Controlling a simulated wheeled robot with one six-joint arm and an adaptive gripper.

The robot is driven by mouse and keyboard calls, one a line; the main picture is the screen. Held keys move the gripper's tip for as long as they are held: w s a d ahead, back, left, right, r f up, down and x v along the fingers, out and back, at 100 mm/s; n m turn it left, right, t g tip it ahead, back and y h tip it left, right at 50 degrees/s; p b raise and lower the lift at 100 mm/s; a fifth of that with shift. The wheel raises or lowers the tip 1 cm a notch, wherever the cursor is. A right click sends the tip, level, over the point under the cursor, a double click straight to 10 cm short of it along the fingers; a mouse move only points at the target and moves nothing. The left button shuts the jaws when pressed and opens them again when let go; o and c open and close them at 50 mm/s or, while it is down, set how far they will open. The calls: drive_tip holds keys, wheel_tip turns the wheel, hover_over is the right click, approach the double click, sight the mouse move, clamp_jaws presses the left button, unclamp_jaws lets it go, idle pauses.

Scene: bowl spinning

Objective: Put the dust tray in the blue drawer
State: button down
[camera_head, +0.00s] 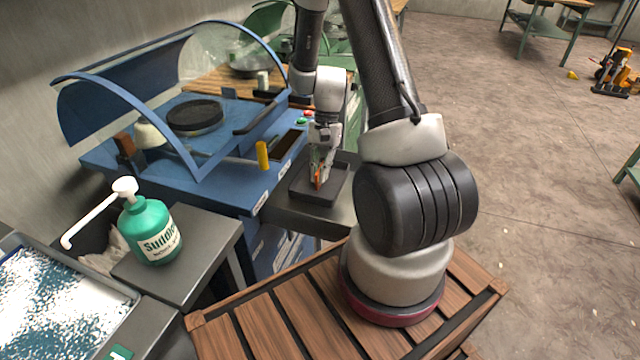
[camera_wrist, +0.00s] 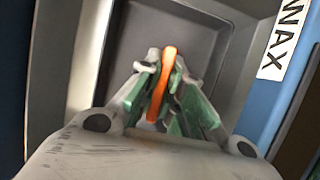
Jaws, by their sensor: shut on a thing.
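A dark, shallow square tray (camera_head: 318,202), likely the dust tray, lies on or just above a dark grey surface beside the blue machine bench. In the wrist view the tray (camera_wrist: 205,40) lies beneath my fingers. My gripper (camera_head: 318,178) points down over the tray and is shut on a thin, upright orange piece (camera_wrist: 162,85). I cannot tell whether the orange piece is joined to the tray. The blue front (camera_head: 264,243) below the bench carries several white labels. One, reading WAX (camera_wrist: 285,38), is close to the tray. No open blue drawer shows clearly.
A blue machine (camera_head: 190,150) with a clear curved hood stands left of my gripper. A yellow cylinder (camera_head: 262,155) stands near the bench edge. A green pump bottle (camera_head: 150,230) stands on a dark table at left. Slatted wood (camera_head: 270,325) is in front. Floor at right is mostly clear.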

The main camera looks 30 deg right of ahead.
drive_tip(key=shift+f, duration=2.15)
drive_tip(key=shift+f, duration=0.15)
drive_tip(key=c, duration=1.6)
unclamp_jaws()
drive_tip(key=shift+o, duration=0.2)
wheel_tip(320, 180, up, 21)
drive_tip(key=d+n+t+h, duration=0.1)
drive_tip(key=d+n, duration=0.1)
drive_tip(key=s+a+r+n+t+h, duration=0.1)
drive_tip(key=s+a+r+n+t, duration=0.1)
drive_tip(key=s+r, duration=0.5)
drive_tip(key=s+a+r+n+t+h, duration=0.1)
drive_tip(key=s+r+n+t, duration=0.3)
drive_tip(key=s, duration=0.6)
wheel_tip(320, 180, up, 4)
drive_tip(key=shift+a+f+n, duration=0.1)
drive_tip(key=shift+a+n, duration=0.5)
drive_tip(key=shift+n, duration=0.6)
